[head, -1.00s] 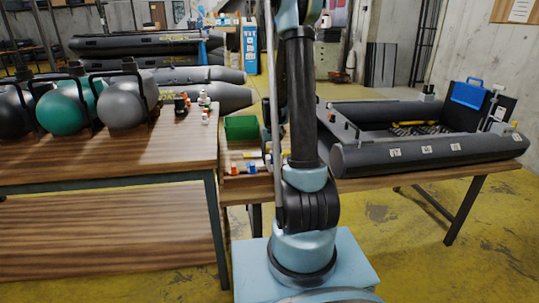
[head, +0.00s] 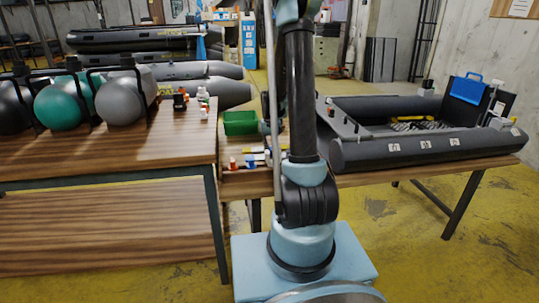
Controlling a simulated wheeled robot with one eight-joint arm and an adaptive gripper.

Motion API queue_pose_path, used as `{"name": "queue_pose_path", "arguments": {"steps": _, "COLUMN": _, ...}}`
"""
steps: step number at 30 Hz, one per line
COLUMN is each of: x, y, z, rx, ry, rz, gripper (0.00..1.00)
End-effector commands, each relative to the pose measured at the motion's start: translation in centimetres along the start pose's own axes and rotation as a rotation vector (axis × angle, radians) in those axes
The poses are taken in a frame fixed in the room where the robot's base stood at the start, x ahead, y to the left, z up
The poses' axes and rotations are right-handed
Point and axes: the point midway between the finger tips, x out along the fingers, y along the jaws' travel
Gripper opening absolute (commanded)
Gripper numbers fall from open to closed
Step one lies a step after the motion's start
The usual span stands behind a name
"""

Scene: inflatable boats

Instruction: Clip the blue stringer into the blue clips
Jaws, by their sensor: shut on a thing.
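My arm rises through the middle of the head view and leaves at the top edge; my gripper is not in view. A long thin grey rod (head: 272,100) stands nearly upright just left of my arm. Its top is cut off, and I cannot tell whether it is the blue stringer or what holds it. Small pieces with orange, blue and yellow parts lie on the right table near its left end, among them a blue-ended one (head: 258,160). A grey inflatable boat (head: 465,145) lies on that table. I cannot make out blue clips on it.
The left table (head: 100,158) carries grey and green tanks (head: 62,105) and small bottles (head: 180,100). A green bin (head: 240,123) stands on the right table (head: 400,177). A blue case (head: 467,88) is at the boat's far end. Yellow floor (head: 440,265) is open at front right.

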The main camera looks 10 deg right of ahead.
Motion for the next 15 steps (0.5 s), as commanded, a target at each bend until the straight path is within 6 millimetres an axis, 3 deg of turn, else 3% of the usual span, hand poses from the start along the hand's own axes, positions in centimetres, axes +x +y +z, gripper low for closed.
{"name": "queue_pose_path", "arguments": {"steps": 15, "x": -3.4, "y": 0.0, "z": 0.0, "rx": 0.0, "ry": 0.0, "rz": 0.0, "gripper": 0.0}}
